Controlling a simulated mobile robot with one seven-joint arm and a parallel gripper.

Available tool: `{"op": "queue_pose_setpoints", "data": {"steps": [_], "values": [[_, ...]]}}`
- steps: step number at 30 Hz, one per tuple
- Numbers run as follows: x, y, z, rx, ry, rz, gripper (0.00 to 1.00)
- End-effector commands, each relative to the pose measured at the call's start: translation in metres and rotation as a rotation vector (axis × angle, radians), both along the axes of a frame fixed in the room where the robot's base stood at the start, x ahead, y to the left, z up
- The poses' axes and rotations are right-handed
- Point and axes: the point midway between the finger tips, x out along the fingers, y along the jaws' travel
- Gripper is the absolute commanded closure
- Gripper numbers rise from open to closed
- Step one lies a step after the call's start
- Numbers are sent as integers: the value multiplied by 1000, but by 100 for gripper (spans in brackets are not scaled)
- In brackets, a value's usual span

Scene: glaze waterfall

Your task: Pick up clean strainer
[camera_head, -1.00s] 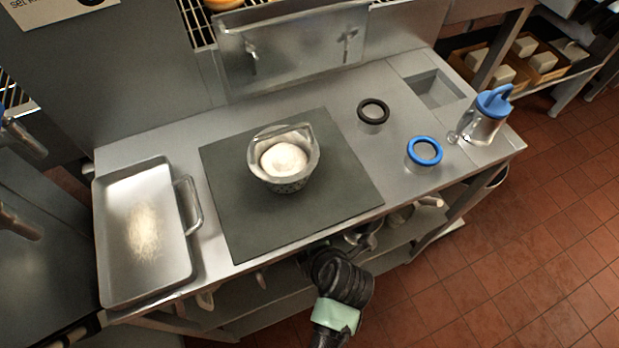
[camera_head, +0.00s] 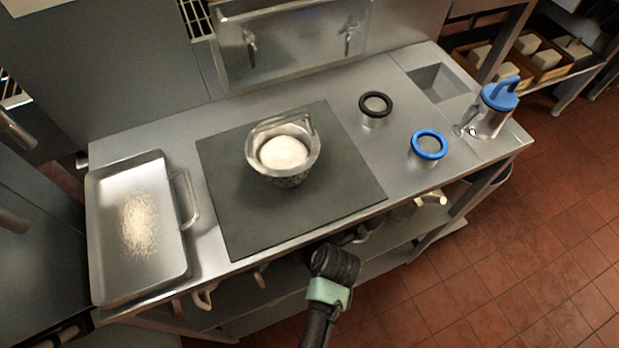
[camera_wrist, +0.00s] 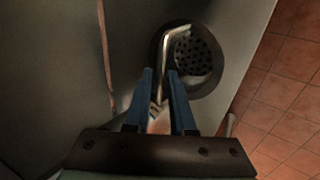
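In the wrist view a dark round strainer (camera_wrist: 194,55) with a perforated face lies on a grey metal surface. Its bent metal handle (camera_wrist: 163,72) runs back toward me. My gripper (camera_wrist: 160,72) has its two blue fingers apart, one on each side of the handle. A gap seems to show between handle and fingers, and I see no clear grip. A small pinkish-tan thing (camera_wrist: 158,120) shows low between the fingers; I cannot tell what it is. In the head view my gripper is hidden under the counter's front edge, below the dark mat.
On the counter (camera_head: 350,150) are a tray (camera_head: 102,225) with white powder, a bowl (camera_head: 290,178) with white contents on a dark mat (camera_head: 235,225), a black-rimmed cup (camera_head: 375,105), a blue-rimmed cup (camera_head: 428,146) and a blue-lidded pitcher (camera_head: 490,112). A lower shelf (camera_head: 260,305) runs underneath.

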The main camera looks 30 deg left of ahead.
Motion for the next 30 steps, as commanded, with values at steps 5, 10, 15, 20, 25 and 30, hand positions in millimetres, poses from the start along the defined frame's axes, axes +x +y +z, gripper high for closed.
{"op": "queue_pose_setpoints", "data": {"steps": [5, 10, 15, 20, 25, 30], "values": [[0, 0, 0, 0, 0, 0, 100], [0, 0, 0, 0, 0, 0, 100], [0, 0, 0, 0, 0, 0, 100], [0, 0, 0, 0, 0, 0, 100], [0, 0, 0, 0, 0, 0, 100], [0, 0, 0, 0, 0, 0, 100]]}}
